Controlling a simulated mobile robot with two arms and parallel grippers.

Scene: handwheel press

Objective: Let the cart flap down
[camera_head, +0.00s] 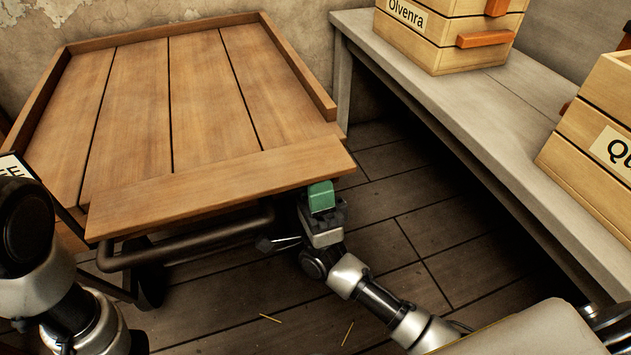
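The wooden cart (145,105) stands at the left, with a plank deck and raised rims on its far and right sides. Its flap (220,184) is a board along the near edge; it looks about level with the deck. A small green block (321,196) is at the flap's right end. My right gripper (322,211) is right at the green block, below the flap's corner; its fingers are too small and dark to tell whether they grip it. My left arm shows at the lower left, but its gripper is not visible.
A dark push bar (190,243) runs under the flap. A grey bench (470,115) on the right carries a wooden crate (445,30) labelled Olvenra and another crate (595,145). Plank floor (415,245) lies open between cart and bench.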

